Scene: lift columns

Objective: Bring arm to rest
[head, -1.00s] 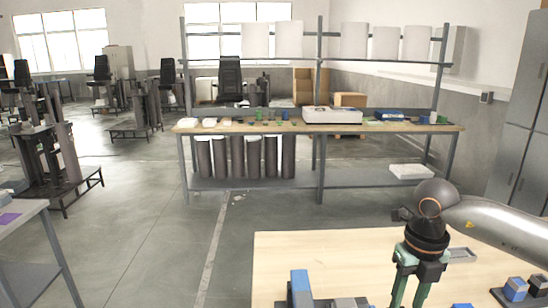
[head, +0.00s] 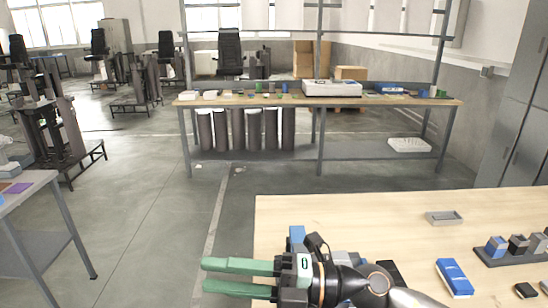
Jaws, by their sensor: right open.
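My right arm comes in from the bottom edge and hides part of the table and a blue-topped object (head: 297,236) behind the gripper. My left gripper is not in view.
On the table to the right are a small grey tray (head: 444,218), a blue box (head: 454,277) and a dark holder (head: 511,258) with several blocks. A long workbench (head: 270,100) stands farther back. A side table (head: 30,185) is at left. Floor between is clear.

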